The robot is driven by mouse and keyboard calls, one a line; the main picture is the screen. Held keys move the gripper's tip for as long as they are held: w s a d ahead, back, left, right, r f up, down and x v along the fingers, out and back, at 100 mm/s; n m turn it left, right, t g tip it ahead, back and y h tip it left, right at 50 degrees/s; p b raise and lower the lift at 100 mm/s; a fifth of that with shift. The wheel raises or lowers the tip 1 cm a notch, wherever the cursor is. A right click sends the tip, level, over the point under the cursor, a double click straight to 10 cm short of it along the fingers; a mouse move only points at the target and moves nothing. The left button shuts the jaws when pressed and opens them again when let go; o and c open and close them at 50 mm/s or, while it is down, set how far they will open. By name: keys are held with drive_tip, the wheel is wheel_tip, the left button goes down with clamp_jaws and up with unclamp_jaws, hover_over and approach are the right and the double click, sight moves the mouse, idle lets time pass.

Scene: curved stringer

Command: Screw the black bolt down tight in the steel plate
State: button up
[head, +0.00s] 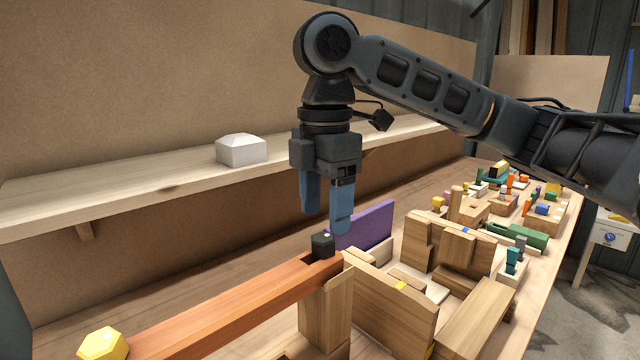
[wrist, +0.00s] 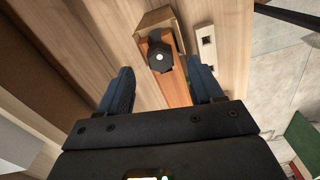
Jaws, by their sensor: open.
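The black bolt (head: 322,244) stands upright near the far end of an orange-brown wooden beam (head: 235,305). Its dark head (wrist: 161,57) has a small light spot on top in the wrist view. A dark patch shows around its foot; I cannot make out the steel plate clearly there, nor how deep the bolt sits. My gripper (head: 326,218) points down with its two blue fingers apart, just above the bolt and empty. In the wrist view the bolt lies between the lines of the two fingers (wrist: 160,68), touching neither as far as I can see.
A purple board (head: 365,226) stands close behind the bolt. Wooden blocks (head: 390,295) crowd the right, with several small coloured parts beyond. A yellow hexagonal piece (head: 103,344) is at the beam's near end. A white block (head: 241,150) sits on the shelf (head: 120,185) at the back.

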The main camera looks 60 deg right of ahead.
sight(324, 236)
drive_tip(key=shift+f, duration=2.1)
clamp_jaws()
drive_tip(key=m+p, duration=0.2)
drive_tip(key=shift+r+m, duration=0.2)
drive_tip(key=shift+m, duration=0.1)
drive_tip(key=m+p, duration=0.1)
drive_tip(key=m, duration=0.1)
drive_tip(key=shift+m, duration=0.3)
drive_tip(key=shift+f+m+p, duration=0.15)
drive_tip(key=shift+m+p, duration=0.65)
drive_tip(key=shift+m, duration=0.3)
drive_tip(key=shift+f+m, duration=0.15)
drive_tip(key=shift+m, duration=0.25)
